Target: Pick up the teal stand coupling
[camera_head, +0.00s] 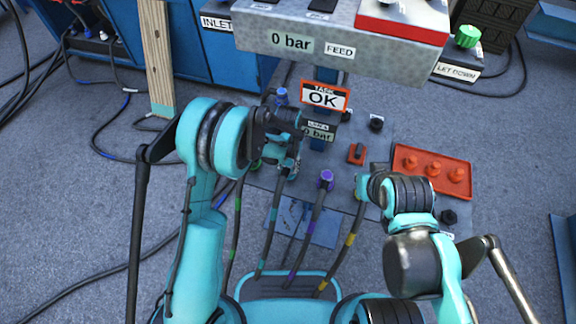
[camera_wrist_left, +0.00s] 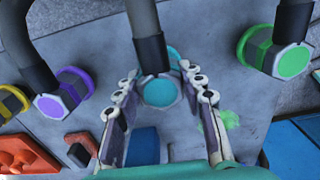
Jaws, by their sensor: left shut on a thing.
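The teal stand coupling (camera_wrist_left: 160,91) shows in the left wrist view as a teal collar with a grey hex end, on a dark hose. My left gripper (camera_wrist_left: 160,80) has one finger on each side of it and is shut on it. In the head view my left gripper (camera_head: 287,163) is below the LINES gauge sign, and the arm and fingers hide most of the coupling. A hose with a teal band (camera_head: 272,215) runs down from there. My right gripper (camera_head: 363,188) is by the upper end of the yellow-banded hose; its fingers are not clear.
A purple coupling (camera_wrist_left: 62,94) and a green coupling (camera_wrist_left: 275,53) flank the teal one. An orange tray (camera_head: 432,172) with several knobs lies at right. A grey overhead block (camera_head: 340,45) and the TASK OK sign (camera_head: 323,97) stand behind my left gripper. Hoses cross the front.

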